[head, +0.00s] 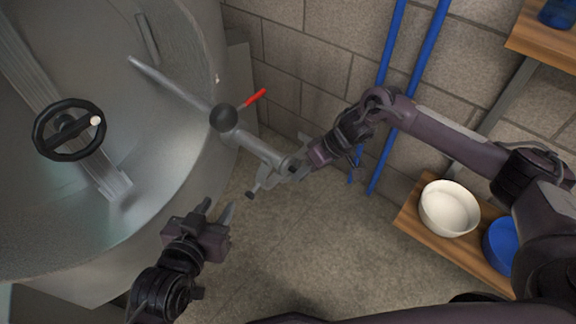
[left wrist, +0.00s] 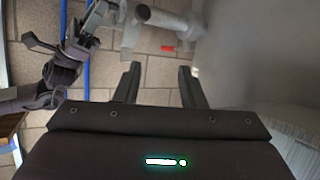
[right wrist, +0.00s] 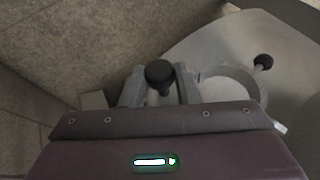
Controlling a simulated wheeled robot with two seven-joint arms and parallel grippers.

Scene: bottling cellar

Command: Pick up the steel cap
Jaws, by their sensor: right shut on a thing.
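The steel cap seems to be the grey piece under a round black knob (right wrist: 159,74) in the right wrist view. My right gripper (right wrist: 158,88) has a finger on each side of it and is shut on it. In the head view my right gripper (head: 296,169) is at the lower end of the steel pipe (head: 262,150); the fingers and knob hide most of the cap. I cannot tell whether the cap touches the pipe. My left gripper (head: 218,210) is open and empty, lower left of the pipe; its spread fingers also show in the left wrist view (left wrist: 159,85).
A large steel tank (head: 190,190) with a black handwheel (head: 68,130) fills the left. A red-handled lever (head: 255,97) is on the pipe. Blue pipes (head: 410,90) run along the wall. A wooden shelf (head: 412,222) holds a white bowl (head: 449,208) and a blue container (head: 498,245).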

